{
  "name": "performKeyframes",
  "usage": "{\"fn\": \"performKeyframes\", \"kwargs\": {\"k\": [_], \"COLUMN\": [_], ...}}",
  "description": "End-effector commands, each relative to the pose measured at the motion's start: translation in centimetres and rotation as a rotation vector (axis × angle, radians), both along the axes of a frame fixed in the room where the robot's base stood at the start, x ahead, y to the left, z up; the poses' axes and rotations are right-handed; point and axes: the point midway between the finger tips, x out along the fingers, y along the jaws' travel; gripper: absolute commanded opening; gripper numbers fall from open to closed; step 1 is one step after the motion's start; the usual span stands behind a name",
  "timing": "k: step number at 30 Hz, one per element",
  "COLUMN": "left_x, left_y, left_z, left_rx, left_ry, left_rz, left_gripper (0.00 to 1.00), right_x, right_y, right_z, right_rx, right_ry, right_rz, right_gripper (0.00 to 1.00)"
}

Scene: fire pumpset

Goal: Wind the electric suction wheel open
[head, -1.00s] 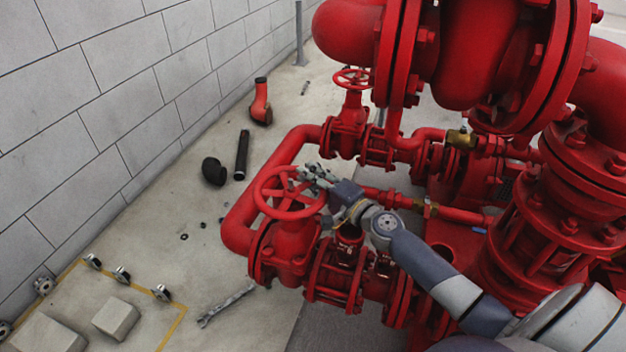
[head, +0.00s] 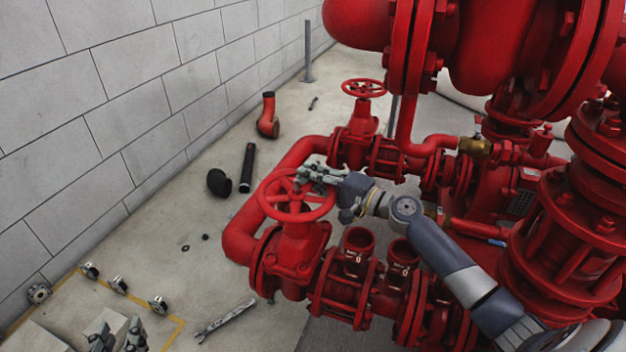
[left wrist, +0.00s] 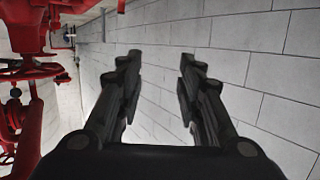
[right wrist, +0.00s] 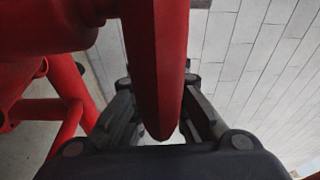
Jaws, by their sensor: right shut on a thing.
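A large red handwheel (head: 268,204) sits on top of the nearer red valve (head: 292,250), in the middle of the head view. My right gripper (head: 304,176) is at the far right part of its rim. In the right wrist view the thick red rim (right wrist: 158,70) runs between the fingers of my right gripper (right wrist: 160,125), which is shut on it. My left gripper (head: 118,338) is low at the left of the head view, away from the wheel. In the left wrist view my left gripper (left wrist: 158,75) is open and empty, with the block wall beyond.
A smaller red handwheel (head: 364,88) stands on a valve behind. Red pipes and a large pump body (head: 560,215) fill the right side. A wrench (head: 226,317), a black pipe (head: 247,168) and a red elbow (head: 268,116) lie on the floor. A grey block wall (head: 110,110) bounds the left.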

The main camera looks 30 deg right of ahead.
Motion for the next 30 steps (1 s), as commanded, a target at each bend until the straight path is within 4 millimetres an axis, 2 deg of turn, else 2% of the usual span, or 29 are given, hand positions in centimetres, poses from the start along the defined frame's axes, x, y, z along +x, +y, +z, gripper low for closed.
{"fn": "performKeyframes", "kwargs": {"k": [6, 9, 21, 22, 24, 30], "left_x": [1.0, 1.1, 1.1, 1.1, 1.1, 1.1], "left_y": [-0.8, -1.0, -1.0, -1.0, -1.0, -1.1], "left_z": [3.5, 4.5, 5.2, 5.2, 5.2, 5.2], "left_rx": [-0.046, -0.059, -0.066, -0.066, -0.066, -0.066], "left_ry": [-0.184, -0.234, -0.260, -0.259, -0.259, -0.259], "left_rz": [-0.013, -0.016, -0.017, -0.017, -0.017, -0.017], "left_gripper": [0.34, 0.34, 0.34, 0.34, 0.34, 0.34], "right_x": [0.2, 0.2, 0.2, 0.2, 0.2, 0.2], "right_y": [0.0, 0.0, 0.1, 0.1, 0.1, 0.1], "right_z": [0.0, 0.1, 0.1, 0.1, 0.1, 0.1], "right_rx": [-0.002, -0.001, -0.002, -0.002, -0.002, -0.002], "right_ry": [-0.003, -0.003, -0.001, -0.001, -0.001, 0.001], "right_rz": [0.025, 0.032, 0.036, 0.036, 0.036, 0.037], "right_gripper": [0.00, 0.00, 0.00, 0.20, 0.34, 0.34]}}
